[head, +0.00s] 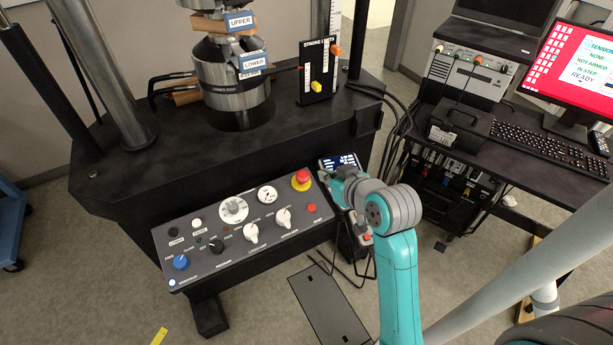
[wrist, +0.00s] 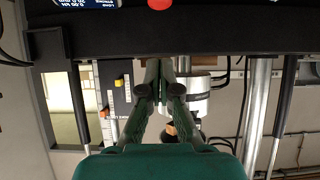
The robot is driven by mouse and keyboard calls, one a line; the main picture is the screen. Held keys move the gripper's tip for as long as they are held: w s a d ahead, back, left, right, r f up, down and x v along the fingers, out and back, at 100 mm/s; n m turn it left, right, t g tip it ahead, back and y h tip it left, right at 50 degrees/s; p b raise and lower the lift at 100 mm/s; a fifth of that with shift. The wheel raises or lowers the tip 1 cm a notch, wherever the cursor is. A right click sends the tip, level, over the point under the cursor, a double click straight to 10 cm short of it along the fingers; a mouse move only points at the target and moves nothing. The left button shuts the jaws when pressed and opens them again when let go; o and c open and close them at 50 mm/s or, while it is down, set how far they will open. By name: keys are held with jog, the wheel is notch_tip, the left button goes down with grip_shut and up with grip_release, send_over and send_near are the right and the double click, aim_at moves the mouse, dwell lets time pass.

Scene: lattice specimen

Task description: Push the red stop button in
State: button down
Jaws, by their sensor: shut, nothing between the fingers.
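A red mushroom button (head: 302,176) on a yellow base stands at the upper right corner of the sloped grey control panel (head: 215,262) in the head view. A smaller, flatter red button (head: 311,208) sits below it near the panel's right edge. A red cap (wrist: 160,3), probably the mushroom button, is cut off at the top of the upside-down wrist view. My gripper (wrist: 160,68) is shut and empty, its fingertips together below that cap in the picture and apparently apart from it. In the head view my wrist is right of the panel; the fingertips cannot be made out.
A small display (head: 338,161) stands just right of the panel, close to my wrist. Knobs and a gauge fill the panel. Behind it are the dark machine table (head: 130,165), the metal specimen stack (head: 236,88) and a black limits plate (head: 318,72). Cables hang at right.

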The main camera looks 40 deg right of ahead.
jog(key=shift+w, duration=0.1)
send_near(302, 172)
jog(key=w+d+r, duration=0.1)
jog(key=w, duration=0.3)
jog(key=f, duration=0.1)
jog(key=w+f, duration=0.1)
jog(key=shift+d+f, duration=0.25)
jog(key=shift+f, duration=0.1)
jog(key=shift+w+f, duration=0.1)
jog(key=shift+f, duration=0.5)
jog(key=shift+f, duration=0.1)
